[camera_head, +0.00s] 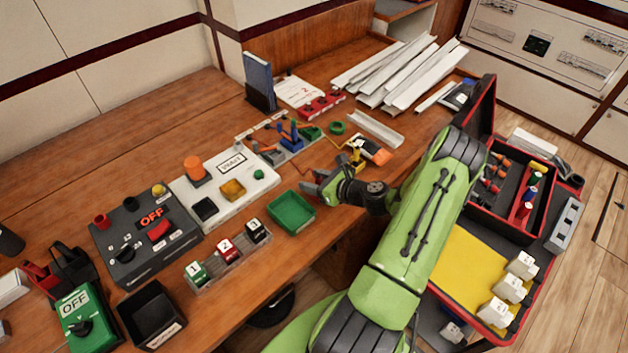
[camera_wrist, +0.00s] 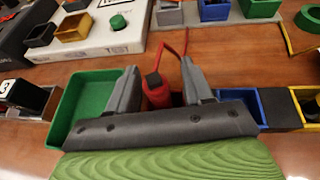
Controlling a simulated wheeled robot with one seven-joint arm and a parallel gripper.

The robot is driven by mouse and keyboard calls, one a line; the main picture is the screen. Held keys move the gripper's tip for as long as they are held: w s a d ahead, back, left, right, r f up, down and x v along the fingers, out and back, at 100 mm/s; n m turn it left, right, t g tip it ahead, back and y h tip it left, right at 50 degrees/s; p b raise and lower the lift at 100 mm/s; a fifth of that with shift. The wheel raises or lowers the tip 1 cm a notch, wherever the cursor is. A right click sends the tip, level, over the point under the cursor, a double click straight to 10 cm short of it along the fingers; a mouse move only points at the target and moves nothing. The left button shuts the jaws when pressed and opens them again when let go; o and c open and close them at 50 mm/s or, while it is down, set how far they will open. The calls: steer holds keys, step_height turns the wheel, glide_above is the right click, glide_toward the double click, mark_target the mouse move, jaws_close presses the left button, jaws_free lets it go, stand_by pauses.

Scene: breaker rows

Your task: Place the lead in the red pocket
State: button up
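A red lead body (camera_wrist: 158,93) with a black end shows between the fingers of my gripper (camera_wrist: 160,72) in the wrist view. A thin red wire (camera_wrist: 187,38) runs away from it. The left finger looks close against the lead; a narrow gap shows at the right finger, so the grip is unclear. Dark red shows behind the lead, but I cannot tell whether it is the red pocket. A blue pocket (camera_wrist: 278,108) and a yellow pocket (camera_wrist: 309,104) stand to the right. In the head view, my gripper (camera_head: 308,184) is low at the table's front edge and hides what is under it.
A green tray (camera_head: 291,212) is close to the left of my gripper. A white panel (camera_head: 215,208) with buttons and a row of coloured pockets (camera_head: 287,137) lie beyond. A green ring (camera_head: 337,128) and white trunking pieces (camera_head: 400,75) are farther back. A red tool case (camera_head: 487,105) stands right.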

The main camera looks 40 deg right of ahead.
steer(key=shift+r, duration=0.2)
steer(key=p+v, duration=0.2)
steer(key=v, duration=1)
steer(key=w+a+r+n+g+y, duration=0.1)
steer(key=w+a+r+n+g, duration=0.1)
steer(key=a+r+n+g, duration=0.55)
steer(key=w+a+r+n+g, duration=0.1)
steer(key=a+r+n, duration=0.3)
steer(key=a+n, duration=0.8)
steer(key=s+a+r+n+h, duration=0.3)
steer(key=s+a+r+n, duration=0.4)
steer(key=s+r+n, duration=0.4)
steer(key=s+n, duration=0.1)
steer(key=n, duration=0.2)
steer(key=shift+s+a+r+n+t, duration=0.2)
steer(key=shift+s+a+n+t, duration=0.15)
steer(key=shift+s, duration=0.05)
